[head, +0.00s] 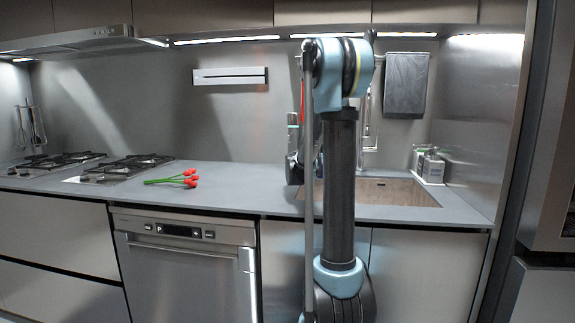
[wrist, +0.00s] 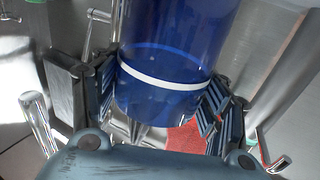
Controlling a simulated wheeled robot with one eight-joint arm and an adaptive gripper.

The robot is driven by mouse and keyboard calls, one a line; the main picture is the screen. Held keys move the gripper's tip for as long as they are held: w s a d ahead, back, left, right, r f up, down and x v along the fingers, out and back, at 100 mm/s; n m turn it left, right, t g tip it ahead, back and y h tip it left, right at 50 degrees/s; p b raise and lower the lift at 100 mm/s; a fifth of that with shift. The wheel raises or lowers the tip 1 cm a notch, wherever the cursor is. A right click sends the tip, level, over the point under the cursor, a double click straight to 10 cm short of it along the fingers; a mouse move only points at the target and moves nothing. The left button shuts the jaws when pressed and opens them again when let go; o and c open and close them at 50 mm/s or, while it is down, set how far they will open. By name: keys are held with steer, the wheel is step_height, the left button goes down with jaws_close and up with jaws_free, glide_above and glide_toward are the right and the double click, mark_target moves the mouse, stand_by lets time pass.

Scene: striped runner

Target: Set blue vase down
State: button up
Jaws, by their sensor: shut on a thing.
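The blue vase (wrist: 175,35), a see-through cylinder with a white band, fills the upper middle of the wrist view. My gripper (wrist: 160,98) is shut on it, with one finger pad on each side. In the head view my arm stands in front of the sink area, and the vase cannot be made out behind it. What lies directly under the vase is mostly hidden.
Red flowers with green stems (head: 172,180) lie on the grey counter (head: 235,187), left of my arm. A gas hob (head: 125,167) is further left. The sink (head: 385,190) and soap bottles (head: 432,165) are on the right. The counter between flowers and arm is clear.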

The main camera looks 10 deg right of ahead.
steer(key=w+a, duration=0.3)
steer(key=a, duration=0.4)
steer(key=w+a, duration=0.4)
steer(key=a, duration=0.3)
steer(key=shift+a+f, duration=0.3)
steer(key=shift+a, duration=0.05)
steer(key=shift+w, duration=0.1)
steer(key=o, duration=2)
steer(key=shift+f, duration=0.1)
steer(key=v, duration=1.2)
